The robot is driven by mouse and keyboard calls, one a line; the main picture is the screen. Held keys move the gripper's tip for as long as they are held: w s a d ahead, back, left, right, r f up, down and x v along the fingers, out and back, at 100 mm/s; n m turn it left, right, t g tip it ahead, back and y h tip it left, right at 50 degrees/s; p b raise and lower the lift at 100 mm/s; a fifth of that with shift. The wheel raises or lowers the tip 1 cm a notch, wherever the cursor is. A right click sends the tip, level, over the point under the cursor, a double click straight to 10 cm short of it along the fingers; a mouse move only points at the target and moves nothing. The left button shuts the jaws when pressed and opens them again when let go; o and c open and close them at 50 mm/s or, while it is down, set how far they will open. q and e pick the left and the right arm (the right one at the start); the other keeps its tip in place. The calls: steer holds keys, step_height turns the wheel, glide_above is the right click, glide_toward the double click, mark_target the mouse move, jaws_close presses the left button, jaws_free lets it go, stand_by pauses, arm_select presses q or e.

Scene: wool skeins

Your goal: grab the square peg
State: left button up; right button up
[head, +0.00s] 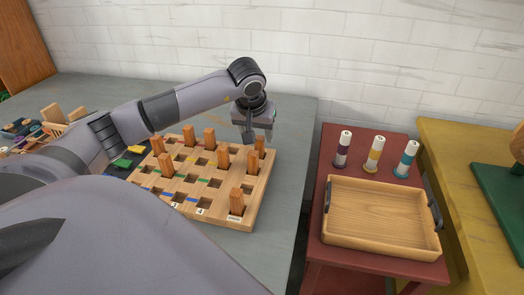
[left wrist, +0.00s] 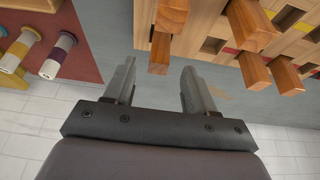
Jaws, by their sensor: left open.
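Several orange-brown square wooden pegs stand upright in a pale wooden board with square holes (head: 258,203). One peg (head: 236,201) is at the near right corner, one (head: 252,162) stands along the right side, and one (head: 260,146) is at the far right corner. I cannot tell which peg is meant. My left gripper (head: 247,138) is above the board's far right part, pointing down. In the left wrist view my left gripper (left wrist: 158,85) is open and empty; a peg (left wrist: 160,54) shows beyond the gap between its fingers. My right gripper is not in view.
A red side table to the right holds an empty wooden tray (head: 380,243) and several yarn spools (head: 374,155). Green skeins (head: 123,163) lie left of the board. A white brick wall (head: 300,55) stands behind. Grey tabletop is free right of the board.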

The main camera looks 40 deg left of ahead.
mark_target(259, 137)
arm_select(q)
steer(key=x, duration=0.5)
steer(key=shift+w+a+f, duration=0.1)
steer(key=shift+w, duration=0.1)
steer(key=c, duration=1)
